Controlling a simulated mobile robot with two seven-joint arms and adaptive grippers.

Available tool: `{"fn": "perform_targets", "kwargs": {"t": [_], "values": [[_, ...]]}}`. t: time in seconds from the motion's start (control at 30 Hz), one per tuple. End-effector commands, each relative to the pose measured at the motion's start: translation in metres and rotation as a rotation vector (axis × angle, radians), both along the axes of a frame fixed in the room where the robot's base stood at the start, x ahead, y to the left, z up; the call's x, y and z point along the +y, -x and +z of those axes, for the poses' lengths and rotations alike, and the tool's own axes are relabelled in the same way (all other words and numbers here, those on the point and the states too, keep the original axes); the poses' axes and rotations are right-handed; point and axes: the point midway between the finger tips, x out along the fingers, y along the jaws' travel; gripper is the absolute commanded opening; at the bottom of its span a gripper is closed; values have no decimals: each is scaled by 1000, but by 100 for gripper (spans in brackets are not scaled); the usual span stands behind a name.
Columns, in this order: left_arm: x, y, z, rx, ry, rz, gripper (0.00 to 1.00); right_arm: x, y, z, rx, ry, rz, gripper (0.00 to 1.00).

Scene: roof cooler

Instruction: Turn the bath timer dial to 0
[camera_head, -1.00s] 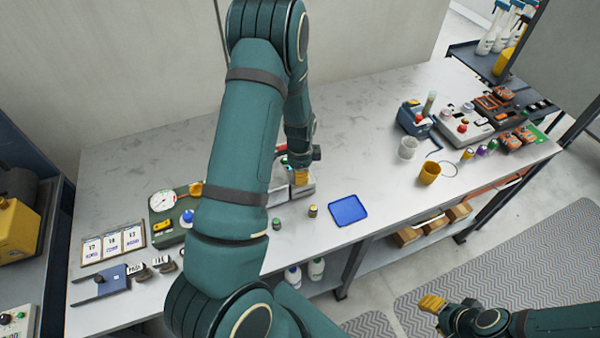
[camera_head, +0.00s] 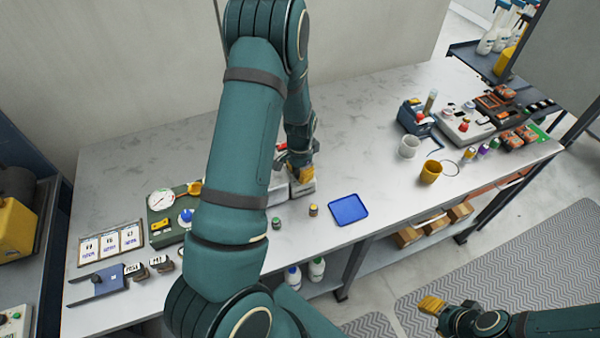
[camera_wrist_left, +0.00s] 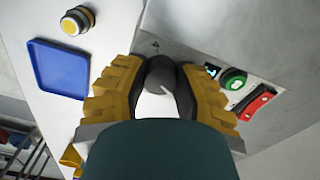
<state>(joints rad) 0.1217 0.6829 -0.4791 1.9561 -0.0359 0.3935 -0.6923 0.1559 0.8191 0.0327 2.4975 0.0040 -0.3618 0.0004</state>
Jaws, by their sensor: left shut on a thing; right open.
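The bath timer dial (camera_wrist_left: 162,74) is a dark round knob with a white pointer line, on the face of a grey box (camera_wrist_left: 215,45) in the left wrist view. My left gripper (camera_wrist_left: 163,82) has its yellow fingers shut on the dial, one on each side. In the head view my left gripper (camera_head: 300,172) is at the grey box (camera_head: 304,189), and my arm hides much of that box. The dial's scale marks cannot be read. My right gripper (camera_head: 432,304) is open and empty, out over the floor beyond the bench's front edge.
A green button (camera_wrist_left: 233,80) and a red switch (camera_wrist_left: 256,103) sit beside the dial.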

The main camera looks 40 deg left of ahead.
Motion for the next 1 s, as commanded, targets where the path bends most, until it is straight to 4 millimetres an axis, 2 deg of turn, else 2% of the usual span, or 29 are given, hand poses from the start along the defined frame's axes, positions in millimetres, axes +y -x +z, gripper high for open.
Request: {"fn": "perform_targets", "kwargs": {"t": [0.5,1.0], "values": [[0,0,0,1,0,423,0,0,0,-5,-1,1,0,47],[0,1,-1,2,1,568,0,0,0,-5,0,1,0,47]]}}
